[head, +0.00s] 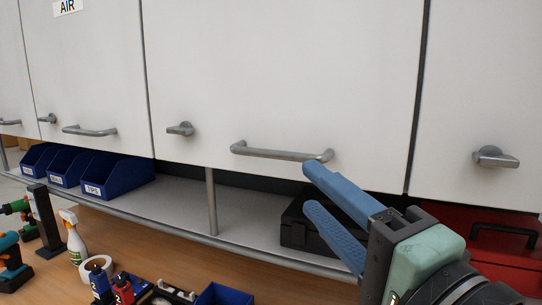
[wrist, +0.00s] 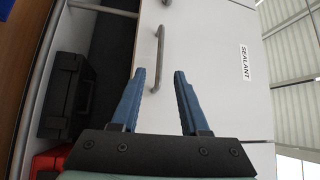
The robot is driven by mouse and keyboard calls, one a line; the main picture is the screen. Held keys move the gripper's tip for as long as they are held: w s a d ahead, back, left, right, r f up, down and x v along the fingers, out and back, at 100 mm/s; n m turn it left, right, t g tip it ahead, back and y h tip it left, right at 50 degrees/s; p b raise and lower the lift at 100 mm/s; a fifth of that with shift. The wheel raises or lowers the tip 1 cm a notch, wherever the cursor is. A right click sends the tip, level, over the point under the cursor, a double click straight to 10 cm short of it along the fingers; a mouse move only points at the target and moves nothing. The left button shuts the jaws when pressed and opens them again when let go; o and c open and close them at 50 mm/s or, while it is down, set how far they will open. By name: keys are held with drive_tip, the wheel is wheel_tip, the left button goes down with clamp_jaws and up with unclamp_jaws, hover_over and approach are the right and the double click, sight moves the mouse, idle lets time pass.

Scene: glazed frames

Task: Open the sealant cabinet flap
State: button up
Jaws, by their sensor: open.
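The sealant flap (head: 290,70) is the wide white panel in the middle of the head view. It looks shut, flush with its neighbours. In the wrist view it carries a SEALANT label (wrist: 245,63). A grey bar handle (head: 275,152) runs along its lower edge, and a grey turn knob (head: 180,128) sits to its left. My gripper (head: 311,188) is open and empty near the handle's right end; the upper fingertip overlaps that end in the picture. In the wrist view the handle (wrist: 159,45) reaches between the fingers (wrist: 160,72). I cannot tell whether they touch it.
Neighbouring white flaps with knobs and handles lie on both sides. Below is a grey shelf (head: 180,200) with blue bins (head: 115,177), a black case (head: 294,225) and a red case (head: 510,255). A post (head: 211,200) stands under the flap. Tools and a spray bottle (head: 72,238) crowd the wooden bench.

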sight(277, 157)
drive_tip(key=p+x, duration=0.3)
drive_tip(key=x, duration=0.8)
drive_tip(key=shift+w+a, duration=0.2)
drive_tip(key=shift+w, duration=0.05)
clamp_jaws()
idle(0.9)
